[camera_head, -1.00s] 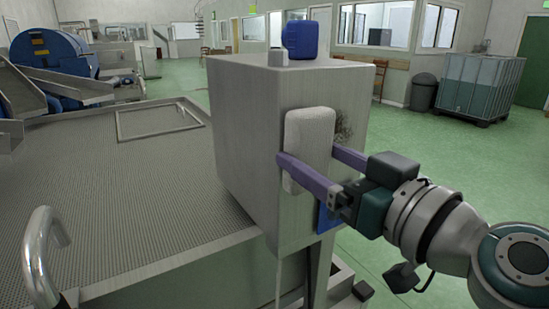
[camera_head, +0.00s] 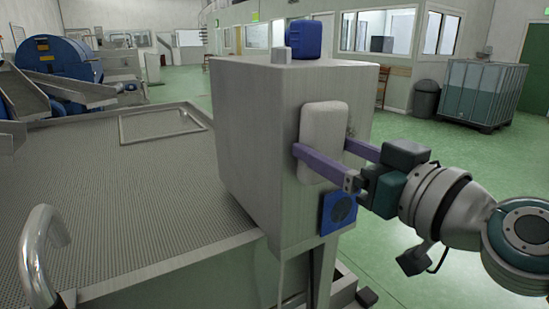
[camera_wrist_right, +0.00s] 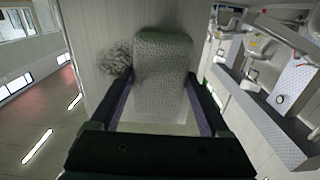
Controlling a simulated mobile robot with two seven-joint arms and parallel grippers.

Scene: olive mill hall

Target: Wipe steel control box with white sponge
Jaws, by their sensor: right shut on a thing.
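The steel control box (camera_head: 245,130) stands at the corner of the mesh-topped table. My right gripper (camera_head: 322,150) is shut on the white sponge (camera_head: 323,125), with one finger along each side. The sponge is upright against the box's right-hand face and appears to touch it. A dark smudge (camera_head: 351,131) shows just right of the sponge in the head view, partly hidden by it. In the right wrist view, the smudge (camera_wrist_right: 117,62) lies left of the sponge (camera_wrist_right: 162,85). My left gripper is not in view.
A blue canister (camera_head: 303,39) and a small grey block (camera_head: 281,55) stand on top of the box. A blue square fitting (camera_head: 338,212) is on the box face below the sponge. A curved metal handle (camera_head: 36,255) rises at the front left. Green floor is open at right.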

